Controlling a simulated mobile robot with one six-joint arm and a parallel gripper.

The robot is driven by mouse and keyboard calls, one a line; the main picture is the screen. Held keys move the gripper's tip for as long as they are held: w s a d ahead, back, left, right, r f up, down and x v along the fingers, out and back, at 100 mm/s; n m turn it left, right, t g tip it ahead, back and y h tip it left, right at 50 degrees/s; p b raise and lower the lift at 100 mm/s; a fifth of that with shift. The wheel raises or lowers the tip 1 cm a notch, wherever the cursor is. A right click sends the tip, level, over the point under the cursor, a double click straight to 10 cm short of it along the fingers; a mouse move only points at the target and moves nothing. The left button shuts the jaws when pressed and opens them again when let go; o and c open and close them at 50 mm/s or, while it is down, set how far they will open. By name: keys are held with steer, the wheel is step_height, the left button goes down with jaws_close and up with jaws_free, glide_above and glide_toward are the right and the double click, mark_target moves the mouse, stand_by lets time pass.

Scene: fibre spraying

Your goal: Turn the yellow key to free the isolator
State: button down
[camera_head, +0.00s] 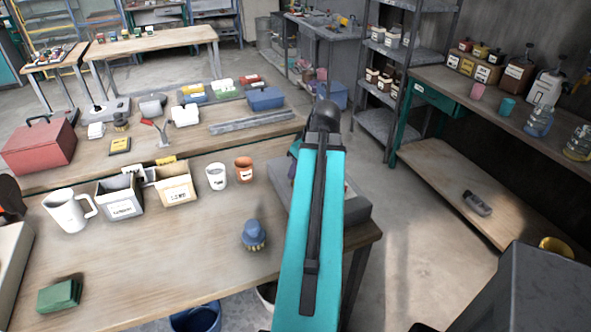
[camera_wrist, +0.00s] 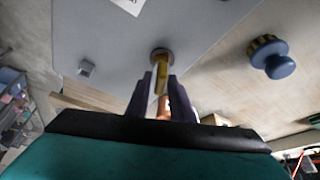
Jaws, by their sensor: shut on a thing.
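A small grey square knob (camera_wrist: 86,68) sits on the same panel to the left. In the head view the grey box (camera_head: 357,207) is at the right end of the front bench, mostly hidden behind my teal arm. The key and the fingertips are hidden there.
A blue-knobbed brush (camera_head: 254,236) stands on the bench left of the grey box. Cups, small cartons and a white jug (camera_head: 70,210) are farther left. A green block (camera_head: 60,296) lies at the front left.

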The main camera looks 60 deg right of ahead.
steer(key=shift+a+m, duration=0.15)
steer(key=shift+m, duration=0.45)
steer(key=shift+f+m+g+h+b, duration=0.15)
steer(key=shift+m+g+h+b, duration=0.15)
steer(key=shift+m+h+b, duration=0.25)
steer(key=c, duration=1.5)
jaws_free()
steer(key=shift+m, duration=0.25)
steer(key=shift+r, duration=0.3)
steer(key=shift+b+v, duration=1.1)
steer(key=shift+v, duration=5.65)
steer(key=shift+s, duration=0.1)
